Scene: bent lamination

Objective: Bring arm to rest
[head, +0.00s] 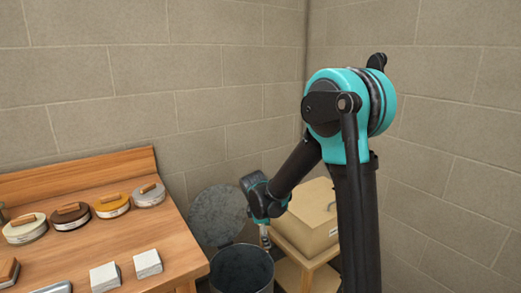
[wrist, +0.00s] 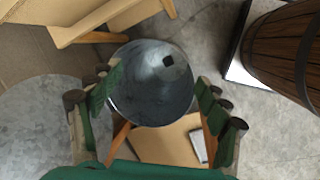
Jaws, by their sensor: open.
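My arm rises at the right of the head view and bends down toward the floor.
A wooden workbench (head: 180,235) at left holds several round lidded tins (head: 110,205) and pale blocks (head: 148,263). A round grey lid (head: 218,215) stands behind the bin. A tan box (head: 308,218) sits on a wooden stand. A wooden barrel (wrist: 285,45) shows in the wrist view. Block walls close the corner.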

